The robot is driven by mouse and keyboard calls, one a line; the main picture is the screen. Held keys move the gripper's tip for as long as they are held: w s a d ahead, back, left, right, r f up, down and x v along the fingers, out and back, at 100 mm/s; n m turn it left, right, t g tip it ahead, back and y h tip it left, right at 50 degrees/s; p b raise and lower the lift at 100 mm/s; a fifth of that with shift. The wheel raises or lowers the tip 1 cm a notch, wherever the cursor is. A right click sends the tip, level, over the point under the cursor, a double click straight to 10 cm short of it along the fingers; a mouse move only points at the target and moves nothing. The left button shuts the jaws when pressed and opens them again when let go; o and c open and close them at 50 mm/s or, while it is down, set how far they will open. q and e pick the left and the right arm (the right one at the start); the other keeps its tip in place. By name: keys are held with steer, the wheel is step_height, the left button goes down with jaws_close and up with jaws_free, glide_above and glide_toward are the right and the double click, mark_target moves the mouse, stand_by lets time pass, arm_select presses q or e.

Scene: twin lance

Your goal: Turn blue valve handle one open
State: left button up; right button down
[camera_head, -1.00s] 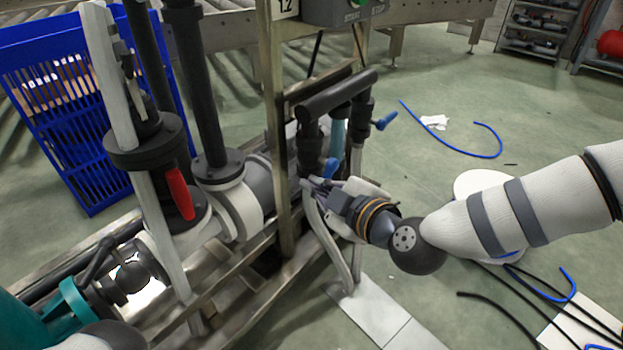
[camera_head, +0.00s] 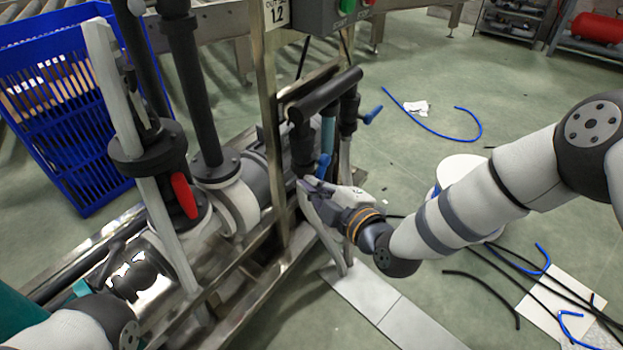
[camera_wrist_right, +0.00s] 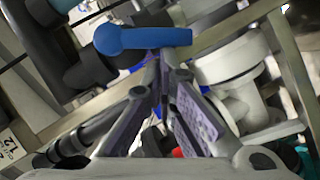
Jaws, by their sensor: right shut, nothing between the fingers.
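A blue valve handle (camera_head: 323,166) hangs on the near dark vertical pipe under the black horizontal pipe in the head view. It fills the upper middle of the right wrist view (camera_wrist_right: 140,39), lying across the picture just beyond the fingertips. A second blue handle (camera_head: 373,114) sticks out to the right from the farther pipe. Which one is numbered one I cannot tell. My right gripper (camera_head: 305,184) is shut and empty, its tips just below the nearer handle; in the wrist view its purple-grey fingers (camera_wrist_right: 163,72) converge by the handle. Contact is unclear. My left gripper is out of view.
A steel post (camera_head: 270,130) and frame stand left of my right gripper. A red lever (camera_head: 184,195) is on the large valve further left. A blue crate (camera_head: 75,130) stands behind. Blue and black hoses lie on the floor at right.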

steer(key=shift+w+d+f+n+t+p, duration=0.1)
steer(key=shift+w+f+n+t+p, duration=0.05)
steer(key=shift+f+n+t, duration=0.3)
steer(key=shift+w+d+f+n+t+p, duration=0.15)
steer(key=shift+n+t, duration=0.1)
steer(key=shift+n, duration=0.3)
steer(key=shift+w+d+f+n+t, duration=0.15)
steer(key=shift+f+n+t, duration=0.15)
steer(key=shift+n, duration=0.2)
stand_by(0.4)
stand_by(0.4)
